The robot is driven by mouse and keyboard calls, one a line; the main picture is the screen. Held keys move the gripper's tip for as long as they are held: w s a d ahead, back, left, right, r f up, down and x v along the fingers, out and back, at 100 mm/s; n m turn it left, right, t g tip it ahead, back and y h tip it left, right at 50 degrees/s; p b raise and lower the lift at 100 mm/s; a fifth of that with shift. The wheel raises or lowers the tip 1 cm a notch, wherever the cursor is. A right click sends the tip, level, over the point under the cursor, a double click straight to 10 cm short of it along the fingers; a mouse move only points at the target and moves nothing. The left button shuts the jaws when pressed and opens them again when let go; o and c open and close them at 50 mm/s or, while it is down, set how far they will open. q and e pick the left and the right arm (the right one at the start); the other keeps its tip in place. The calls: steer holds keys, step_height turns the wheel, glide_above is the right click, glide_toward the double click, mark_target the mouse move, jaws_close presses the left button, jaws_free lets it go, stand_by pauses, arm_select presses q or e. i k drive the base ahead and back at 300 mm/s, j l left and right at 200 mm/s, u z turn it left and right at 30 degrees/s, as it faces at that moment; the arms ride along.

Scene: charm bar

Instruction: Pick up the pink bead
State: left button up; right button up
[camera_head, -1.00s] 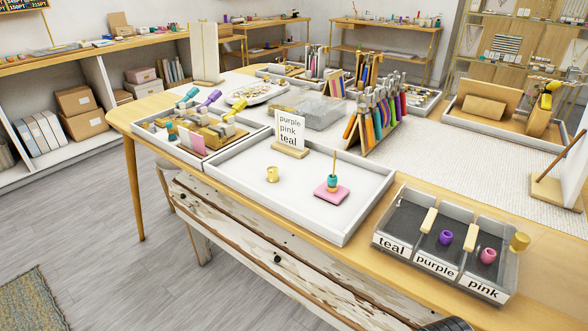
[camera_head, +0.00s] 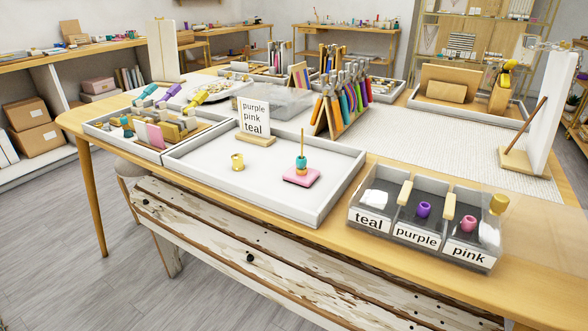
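The pink bead (camera_head: 468,223) sits in the compartment labelled pink, at the right end of the grey sorting box (camera_head: 424,241) in the head view. A purple bead (camera_head: 424,209) sits in the middle compartment, labelled purple. In the compartment labelled teal I see a whitish patch and no bead. A teal bead (camera_head: 301,160) is on the upright stick of a pink base (camera_head: 301,178) in the white tray (camera_head: 262,204). Neither of my grippers is in view.
A card (camera_head: 255,116) reading purple, pink, teal stands at the white tray's back. A tool rack (camera_head: 338,97) stands behind.

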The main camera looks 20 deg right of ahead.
mark_target(468, 223)
steer(key=l+z, duration=0.1)
steer(key=z, duration=1.05)
